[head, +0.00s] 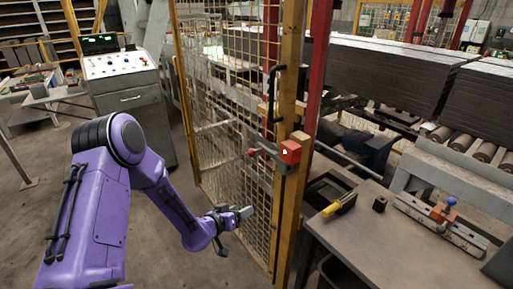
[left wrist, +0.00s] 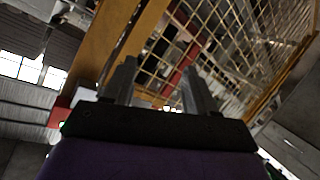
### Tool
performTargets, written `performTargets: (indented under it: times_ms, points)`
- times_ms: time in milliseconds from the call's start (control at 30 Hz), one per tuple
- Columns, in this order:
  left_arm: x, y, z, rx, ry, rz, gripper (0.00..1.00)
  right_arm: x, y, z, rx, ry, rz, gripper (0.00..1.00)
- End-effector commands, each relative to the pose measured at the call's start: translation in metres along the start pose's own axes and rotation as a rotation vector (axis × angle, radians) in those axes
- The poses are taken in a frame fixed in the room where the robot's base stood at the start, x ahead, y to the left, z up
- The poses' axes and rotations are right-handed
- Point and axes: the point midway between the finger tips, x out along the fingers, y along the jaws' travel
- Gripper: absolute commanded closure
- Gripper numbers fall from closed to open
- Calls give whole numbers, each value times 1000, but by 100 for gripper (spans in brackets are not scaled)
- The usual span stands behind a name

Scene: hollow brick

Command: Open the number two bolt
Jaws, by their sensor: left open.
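A yellow mesh gate (head: 225,125) stands in the middle of the head view, with a black handle (head: 272,93) on its post. Below the handle is a grey sliding bolt (head: 265,150) with a red block (head: 290,152) beside it on the post. No number is readable on it. My left gripper (head: 243,213) is below and left of the bolt, in front of the mesh and apart from both. In the left wrist view its two fingers (left wrist: 160,88) are spread with nothing between them, and the mesh and yellow post show beyond. My right gripper is not in view.
A grey workbench (head: 345,245) at the right holds a yellow-handled tool (head: 340,204) and a metal rail fixture (head: 440,222) with a blue knob. A control cabinet (head: 128,95) stands at the left. The floor between the cabinet and the gate is clear.

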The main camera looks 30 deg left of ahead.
Motion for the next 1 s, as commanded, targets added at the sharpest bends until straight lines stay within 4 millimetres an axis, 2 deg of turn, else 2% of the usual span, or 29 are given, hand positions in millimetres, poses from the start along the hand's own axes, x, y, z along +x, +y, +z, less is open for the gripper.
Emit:
performTargets:
  times_ms: [33,100,200,367,700,833,1000]
  points:
    - [2,0,-59,50,110,69,43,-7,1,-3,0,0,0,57]
    - [-2,-2,-110,133,212,144,43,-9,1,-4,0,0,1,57]
    - [-10,-7,-148,217,295,198,43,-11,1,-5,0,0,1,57]
    - [-4,-8,-161,259,320,218,43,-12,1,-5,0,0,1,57]
    - [60,9,-180,257,317,216,43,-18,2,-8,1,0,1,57]
    - [77,14,-186,256,318,215,43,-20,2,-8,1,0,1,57]
    - [84,16,-187,255,319,217,43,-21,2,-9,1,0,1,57]
